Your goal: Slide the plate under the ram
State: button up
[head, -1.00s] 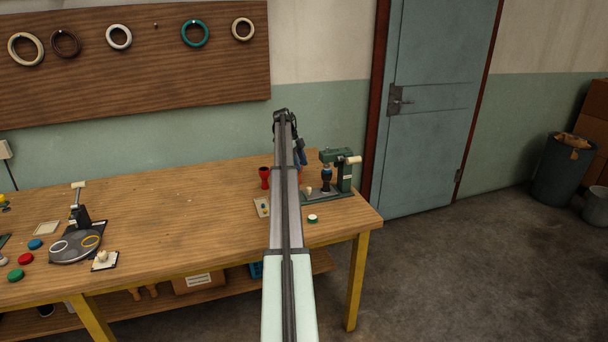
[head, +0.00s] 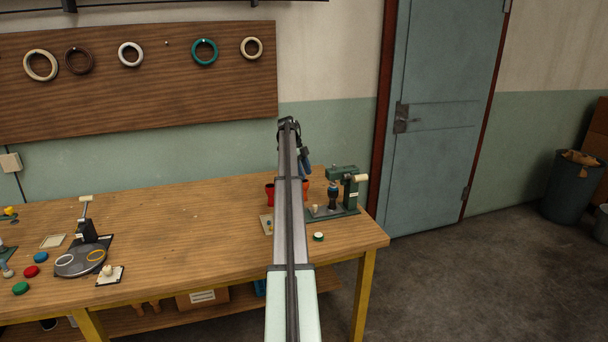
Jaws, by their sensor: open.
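The green press (head: 348,190) stands at the right end of the workbench. Its dark ram (head: 333,189) points down over the base, and a cream handle sticks out at the right. A dark plate (head: 322,213) with a small cream knob (head: 315,209) lies low on the press, its knob left of the ram. The exact edges of the plate are too small to tell. My gripper (head: 306,168) hangs from the end of my arm, left of the press and apart from it. It is open, small in view and partly hidden by my arm.
A red goblet (head: 269,193) and an orange-red one (head: 304,190) stand behind my arm, partly hidden. A small card (head: 266,223) and a green-rimmed disc (head: 318,237) lie in front. A round turntable fixture (head: 80,261) stands at left. The middle of the bench (head: 180,225) is clear.

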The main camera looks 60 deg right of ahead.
notch_tip(320, 180, up, 5)
jog(key=shift+f, duration=0.1)
dwell(0.6)
dwell(0.4)
